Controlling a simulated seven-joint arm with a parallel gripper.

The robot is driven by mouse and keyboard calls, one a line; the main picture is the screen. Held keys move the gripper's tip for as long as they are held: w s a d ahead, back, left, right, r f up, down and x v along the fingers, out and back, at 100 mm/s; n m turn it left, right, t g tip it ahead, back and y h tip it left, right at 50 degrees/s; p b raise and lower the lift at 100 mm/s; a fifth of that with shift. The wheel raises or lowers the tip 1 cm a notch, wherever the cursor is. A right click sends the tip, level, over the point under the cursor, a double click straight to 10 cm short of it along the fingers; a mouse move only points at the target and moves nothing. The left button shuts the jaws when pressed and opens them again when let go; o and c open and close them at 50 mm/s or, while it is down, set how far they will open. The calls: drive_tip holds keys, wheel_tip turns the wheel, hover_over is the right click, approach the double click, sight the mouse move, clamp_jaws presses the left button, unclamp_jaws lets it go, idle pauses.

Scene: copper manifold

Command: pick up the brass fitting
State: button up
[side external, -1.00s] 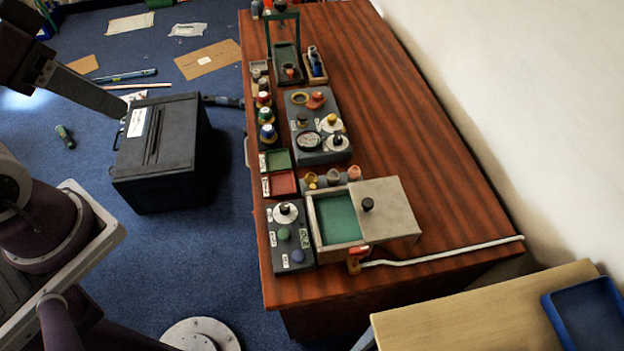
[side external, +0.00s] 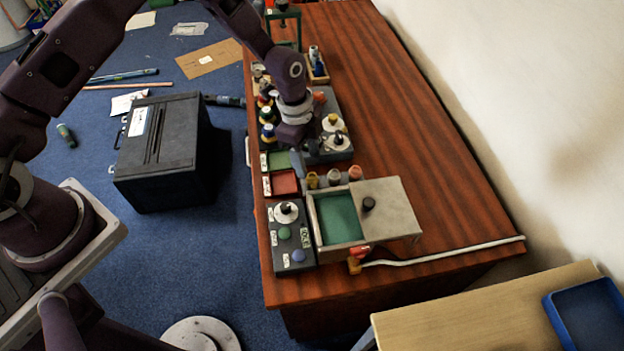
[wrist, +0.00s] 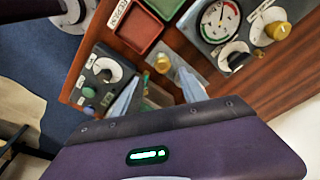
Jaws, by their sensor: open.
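A row of three small fittings stands on a grey block in front of the box with a green inside. The leftmost, yellowish one (side external: 312,181) looks like the brass fitting; the other two look tan (side external: 333,177) and pinkish (side external: 355,173). In the wrist view a yellowish fitting (wrist: 162,63) shows just beyond the gap between my fingertips. My gripper (wrist: 160,78) is open and empty, pointing down. In the side view my gripper (side external: 294,142) is above the table by the gauge panel, up and left of the fittings. Its fingertips are hard to make out there.
Around it are a red tray (side external: 281,184), a green tray (side external: 277,161), a knobbed panel (side external: 289,262) and the green-lined box with a grey lid (side external: 393,215). A white pipe (side external: 450,257) lies along the near edge. The table's right side is clear.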

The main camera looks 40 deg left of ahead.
sight(312, 175)
drive_tip(key=f, duration=0.5)
drive_tip(key=d+f, duration=0.1)
drive_tip(key=f, duration=0.1)
drive_tip(key=shift+w+f, duration=0.3)
drive_tip(key=shift+w, duration=0.05)
clamp_jaws()
